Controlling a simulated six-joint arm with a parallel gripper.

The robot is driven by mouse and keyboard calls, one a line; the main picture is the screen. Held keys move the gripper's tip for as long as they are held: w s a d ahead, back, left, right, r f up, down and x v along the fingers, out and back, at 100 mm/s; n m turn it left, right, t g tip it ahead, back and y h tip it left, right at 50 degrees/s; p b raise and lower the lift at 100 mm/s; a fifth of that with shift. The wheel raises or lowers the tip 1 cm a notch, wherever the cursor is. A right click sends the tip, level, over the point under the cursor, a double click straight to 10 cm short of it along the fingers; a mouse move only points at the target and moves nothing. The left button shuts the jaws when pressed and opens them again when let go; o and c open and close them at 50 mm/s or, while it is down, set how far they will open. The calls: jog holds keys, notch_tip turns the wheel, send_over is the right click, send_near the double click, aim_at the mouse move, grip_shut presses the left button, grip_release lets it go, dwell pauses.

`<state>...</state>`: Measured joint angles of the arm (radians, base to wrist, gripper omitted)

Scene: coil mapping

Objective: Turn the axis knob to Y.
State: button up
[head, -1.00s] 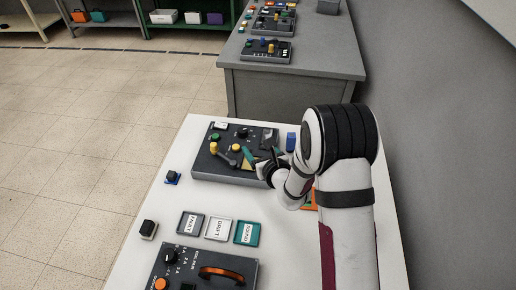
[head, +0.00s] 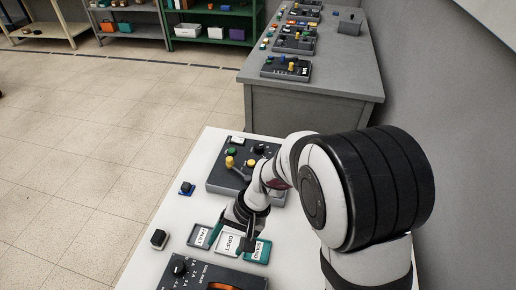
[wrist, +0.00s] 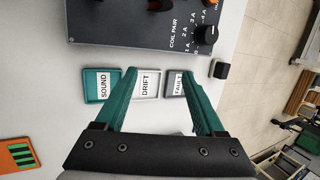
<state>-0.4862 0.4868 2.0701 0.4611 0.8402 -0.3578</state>
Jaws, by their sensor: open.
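No label reading "axis" is legible, so I cannot tell which knob is the axis knob. A black knob (head: 259,148) stands on the far dark panel (head: 214,183), beside yellow and green knobs. The near dark panel (head: 205,275) bears another black pointer knob (head: 179,268); in the wrist view this knob (wrist: 205,35) sits by the words COIL PAIR and marks such as 1 A and 2 A. My gripper (wrist: 158,75) is open and empty, its teal fingers above the label trays and apart from both knobs. It also shows in the head view (head: 245,238).
Trays marked SOUND (wrist: 102,85), DRIFT (wrist: 146,84) and FAULT (wrist: 177,83) lie in a row between the panels. A small black block (head: 158,239) and a blue-based one (head: 187,188) sit near the white table's left edge. A grey bench (head: 310,110) stands behind.

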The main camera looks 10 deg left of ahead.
jog(key=d+n+h, duration=0.2)
jog(key=d+n, duration=0.1)
jog(key=w+d+f+n+t+h, duration=0.1)
jog(key=d+n+h, duration=0.1)
jog(key=n, duration=0.2)
jog(key=w+d+n+h, duration=0.1)
jog(key=d+n+h, duration=0.1)
jog(key=d+n, duration=0.1)
jog(key=shift+w+d+f+n+t, duration=0.1)
jog(key=shift+d+f+n+t, duration=0.2)
jog(key=shift+f+n+t, duration=0.1)
jog(key=w+r+n+t+h, duration=0.1)
jog(key=w+r+n+t, duration=0.25)
jog(key=w+n, duration=0.35)
jog(key=w+r+n+t+h, duration=0.25)
jog(key=w+n+t, duration=0.25)
jog(key=w+n, duration=0.25)
jog(key=w+a+r+n+t+y, duration=0.45)
jog(key=a+r+n, duration=0.25)
jog(key=a+n, duration=0.25)
jog(key=t, duration=0.1)
send_near(258, 148)
jog(key=shift+y, duration=0.3)
jog(key=x, duration=0.9)
jog(key=shift+w+d+f, duration=0.15)
jog(key=shift+w+d, duration=0.05)
jog(key=shift+w, duration=0.15)
